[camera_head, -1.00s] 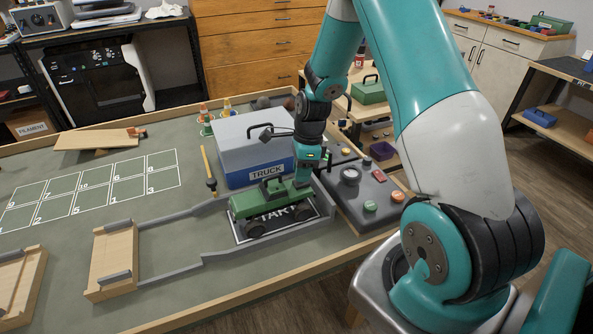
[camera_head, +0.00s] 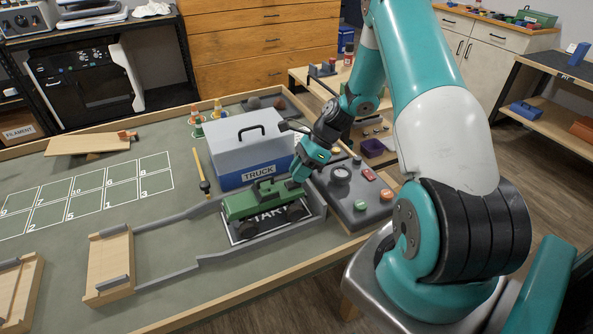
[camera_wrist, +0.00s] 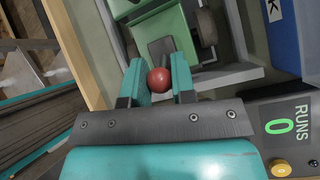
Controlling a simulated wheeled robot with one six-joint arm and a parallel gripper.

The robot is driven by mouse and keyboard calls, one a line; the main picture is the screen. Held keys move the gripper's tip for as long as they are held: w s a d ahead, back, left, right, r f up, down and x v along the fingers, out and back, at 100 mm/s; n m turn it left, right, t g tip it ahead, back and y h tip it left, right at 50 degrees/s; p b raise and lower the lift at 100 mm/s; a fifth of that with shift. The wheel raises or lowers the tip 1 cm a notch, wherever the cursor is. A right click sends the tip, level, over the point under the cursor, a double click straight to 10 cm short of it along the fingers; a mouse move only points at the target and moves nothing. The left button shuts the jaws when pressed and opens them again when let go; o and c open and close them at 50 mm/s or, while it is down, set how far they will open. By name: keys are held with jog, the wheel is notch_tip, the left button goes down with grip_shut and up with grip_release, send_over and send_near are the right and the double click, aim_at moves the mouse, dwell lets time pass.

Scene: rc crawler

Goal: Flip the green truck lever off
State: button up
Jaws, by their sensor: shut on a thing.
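The green truck (camera_head: 250,206) stands on the START pad (camera_head: 240,238) in a grey-walled bay, its body also showing in the wrist view (camera_wrist: 172,20). A short dark lever with a red ball knob (camera_wrist: 159,82) is at the truck's near end in the wrist view. My gripper (camera_wrist: 158,74) is shut on the lever, one teal finger on each side of the knob. In the head view my gripper (camera_head: 299,173) reaches down, tilted, to the truck's right end. It hides the lever there.
The grey and blue TRUCK box (camera_head: 240,140) stands close behind the truck. A grey control panel (camera_head: 352,205) with buttons and a dial lies close right. A grey-walled lane leads left to a wooden ramp (camera_head: 108,258). A yellow pencil-like rod (camera_head: 201,170) lies left of the box.

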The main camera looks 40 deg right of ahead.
jog(key=o, duration=0.9)
jog(key=v, duration=1.7)
jog(key=shift+d+r, duration=0.1)
jog(key=shift+d, duration=0.1)
jog(key=a+r+n+g+h, duration=0.1)
jog(key=a+r+n, duration=0.2)
jog(key=a+n, duration=0.35)
jog(key=a+r+n, duration=0.3)
jog(key=a+r, duration=0.1)
jog(key=a, duration=0.5)
jog(key=a+r+n+g+h, duration=0.1)
jog(key=a+r+n, duration=0.2)
jog(key=a+n, duration=0.35)
jog(key=s+a+r+n, duration=0.1)
jog(key=s+a+n, duration=0.4)
jog(key=s, duration=0.1)
jog(key=s+a+r+n, duration=0.1)
jog(key=s+a+n, duration=0.4)
jog(key=s, duration=0.1)
jog(key=s+a+n+h, duration=0.1)
jog(key=s+a+n, duration=0.4)
jog(key=s, duration=0.1)
jog(key=shift+s+r, duration=0.4)
